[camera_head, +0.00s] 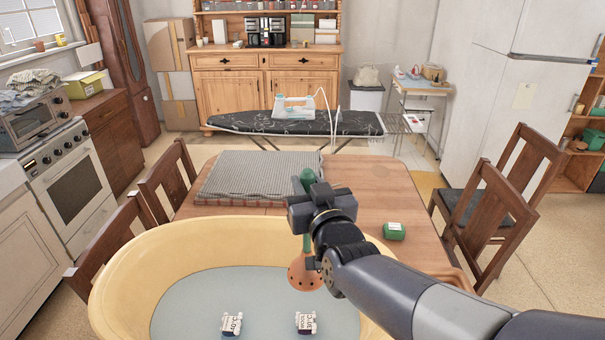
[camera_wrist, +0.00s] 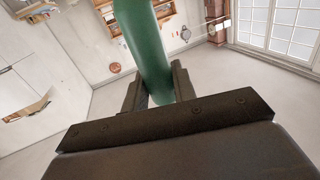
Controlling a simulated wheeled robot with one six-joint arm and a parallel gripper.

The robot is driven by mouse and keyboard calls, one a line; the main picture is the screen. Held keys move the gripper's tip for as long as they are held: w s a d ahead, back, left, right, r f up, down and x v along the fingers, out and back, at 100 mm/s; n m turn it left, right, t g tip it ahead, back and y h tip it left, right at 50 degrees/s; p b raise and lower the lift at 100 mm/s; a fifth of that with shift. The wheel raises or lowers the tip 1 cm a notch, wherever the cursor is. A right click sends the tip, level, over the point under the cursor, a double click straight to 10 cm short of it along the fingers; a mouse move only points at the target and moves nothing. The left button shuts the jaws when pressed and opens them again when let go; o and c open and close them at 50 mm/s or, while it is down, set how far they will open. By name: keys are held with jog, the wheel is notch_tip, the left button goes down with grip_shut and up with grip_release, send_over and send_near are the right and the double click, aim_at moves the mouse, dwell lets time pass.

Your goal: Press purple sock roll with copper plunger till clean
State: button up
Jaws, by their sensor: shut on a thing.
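My gripper (camera_head: 305,212) is shut on the green handle of the copper plunger (camera_head: 306,275). In the wrist view the green handle (camera_wrist: 146,45) stands between the two fingers (camera_wrist: 156,88). Two small whitish rolls with dark marks, a left one (camera_head: 231,323) and a right one (camera_head: 306,322), are in the tub's grey-blue bottom area. The plunger head appears above the right one, apart from it in the picture. I see no clearly purple roll.
The tub stands at the near side of a wooden table (camera_head: 400,185). A folded grey cloth stack (camera_head: 260,176) lies behind it. A small green roll with a white label (camera_head: 394,231) lies to the right. Wooden chairs (camera_head: 505,205) flank the table.

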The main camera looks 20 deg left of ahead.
aim_at(308, 250)
notch_tip(308, 250, down, 16)
jog(key=b, duration=1.3)
jog(key=shift+r+b, duration=0.1)
jog(key=shift+b, duration=0.2)
jog(key=shift+f+b, duration=0.8)
jog(key=shift+b, duration=0.1)
jog(key=shift+f, duration=0.1)
jog(key=shift+f+b, duration=1.4)
jog(key=shift+b, duration=0.25)
jog(key=shift+r, duration=0.2)
jog(key=shift+r+p, duration=0.95)
jog(key=shift+r, duration=0.75)
jog(key=shift+f, duration=0.2)
